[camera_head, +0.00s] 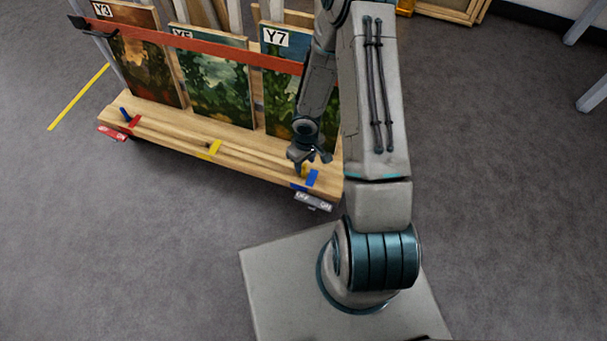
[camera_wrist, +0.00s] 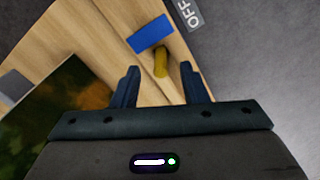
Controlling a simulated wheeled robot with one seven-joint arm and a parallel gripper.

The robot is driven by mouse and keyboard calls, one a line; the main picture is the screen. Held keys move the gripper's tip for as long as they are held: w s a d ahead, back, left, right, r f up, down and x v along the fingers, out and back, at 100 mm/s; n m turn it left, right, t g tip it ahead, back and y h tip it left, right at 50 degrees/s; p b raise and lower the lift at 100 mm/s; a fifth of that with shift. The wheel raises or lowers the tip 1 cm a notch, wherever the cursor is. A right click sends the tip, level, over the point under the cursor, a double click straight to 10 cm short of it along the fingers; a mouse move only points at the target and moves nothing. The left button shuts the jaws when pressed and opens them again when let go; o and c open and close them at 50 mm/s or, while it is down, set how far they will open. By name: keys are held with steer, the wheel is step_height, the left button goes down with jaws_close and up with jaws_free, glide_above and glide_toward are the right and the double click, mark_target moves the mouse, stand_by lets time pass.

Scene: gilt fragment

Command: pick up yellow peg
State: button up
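The yellow peg (camera_wrist: 161,62) shows in the wrist view on the wooden cart deck, beside a blue patch (camera_wrist: 151,34). It lies in line with the space between the fingertips of my gripper (camera_wrist: 160,72), which are apart. Whether the fingers reach down to the peg's height is unclear. In the head view, my gripper (camera_head: 309,158) is low over the cart's front right corner. A small bit of the yellow peg (camera_head: 305,170) shows just below it; the rest is hidden by the fingers.
The wooden cart (camera_head: 165,130) carries upright paintings, including the one labelled Y7 (camera_head: 285,95), close behind my gripper. A red bar (camera_head: 200,47) crosses in front of them. A grey OFF/ON label (camera_head: 313,201) is at the deck's front edge. Floor in front is clear.

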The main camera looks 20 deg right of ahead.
mark_target(304, 165)
step_height(304, 165, down, 4)
steer(key=shift+a+f+b, duration=0.15)
steer(key=shift+f+b, duration=0.05)
steer(key=shift+b, duration=1)
jaws_close()
steer(key=shift+r, duration=0.15)
